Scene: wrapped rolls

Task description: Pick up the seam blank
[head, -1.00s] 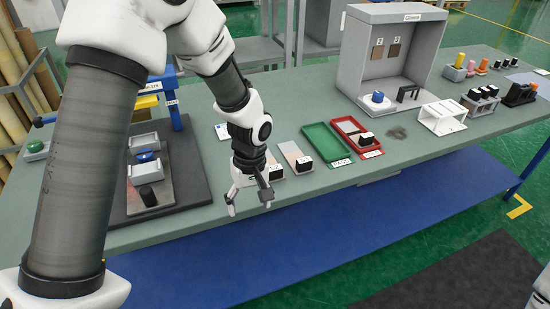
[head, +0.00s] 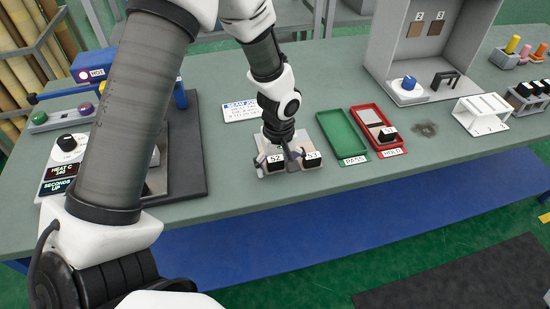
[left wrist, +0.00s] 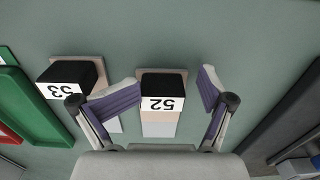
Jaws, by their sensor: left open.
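Two blanks, light strips with a black block on each, lie side by side on the table. One block (left wrist: 163,88) is labelled 52 and its strip (left wrist: 159,124) shows beige and white in the left wrist view. The other block (left wrist: 72,80) is labelled 53 and sits to its left there. My left gripper (head: 277,157) is open and low over the blanks in the head view. In the left wrist view its fingers (left wrist: 168,80) stand either side of block 52, with one finger between 52 and 53. It holds nothing. My right gripper is not in view.
A green PASS tray (head: 342,133) and a red HOLD tray (head: 363,111) holding a black block are to the right. A dark mat (head: 190,178) is to the left. A grey booth (head: 384,28) and a white rack (head: 487,102) stand further right.

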